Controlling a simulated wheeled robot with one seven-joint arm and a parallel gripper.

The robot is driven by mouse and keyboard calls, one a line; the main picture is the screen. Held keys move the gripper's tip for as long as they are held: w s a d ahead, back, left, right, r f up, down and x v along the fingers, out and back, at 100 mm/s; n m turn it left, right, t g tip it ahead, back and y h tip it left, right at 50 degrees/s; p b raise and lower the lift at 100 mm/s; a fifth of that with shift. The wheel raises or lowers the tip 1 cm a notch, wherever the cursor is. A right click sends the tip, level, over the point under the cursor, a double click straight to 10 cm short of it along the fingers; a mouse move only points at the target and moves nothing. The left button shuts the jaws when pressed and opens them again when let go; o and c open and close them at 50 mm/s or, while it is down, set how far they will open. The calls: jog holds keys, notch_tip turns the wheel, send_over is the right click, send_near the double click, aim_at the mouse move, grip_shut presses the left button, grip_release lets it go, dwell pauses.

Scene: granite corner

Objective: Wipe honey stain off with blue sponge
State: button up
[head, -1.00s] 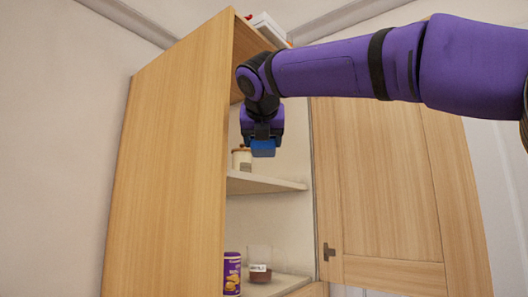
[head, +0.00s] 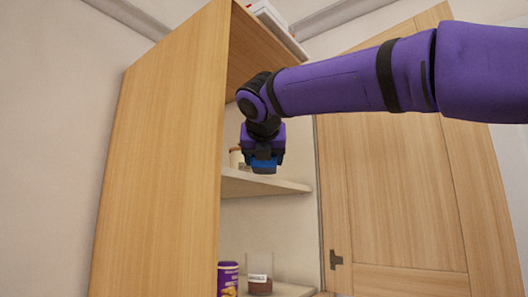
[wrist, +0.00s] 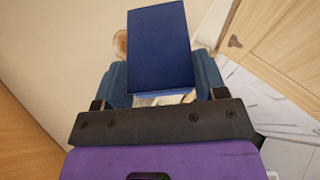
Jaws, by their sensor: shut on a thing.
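My gripper (head: 263,158) is inside the open cabinet, just above the upper shelf (head: 283,186). It is shut on the blue sponge (head: 264,169), whose lower part shows below the fingers. In the wrist view the sponge (wrist: 159,48) sticks out from between the two blue-grey fingers of my gripper (wrist: 160,85). I cannot tell whether the sponge touches the shelf. No honey stain is clearly visible; the shelf top is mostly out of sight from the head view.
A jar (head: 236,157) stands on the upper shelf, partly behind my gripper. A purple can (head: 228,279) and a labelled glass container (head: 260,275) stand on the lower shelf. The cabinet's side panel (head: 165,150) is close on the left; its open door (head: 400,200) is on the right.

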jog(key=shift+f, duration=0.75)
dwell(0.8)
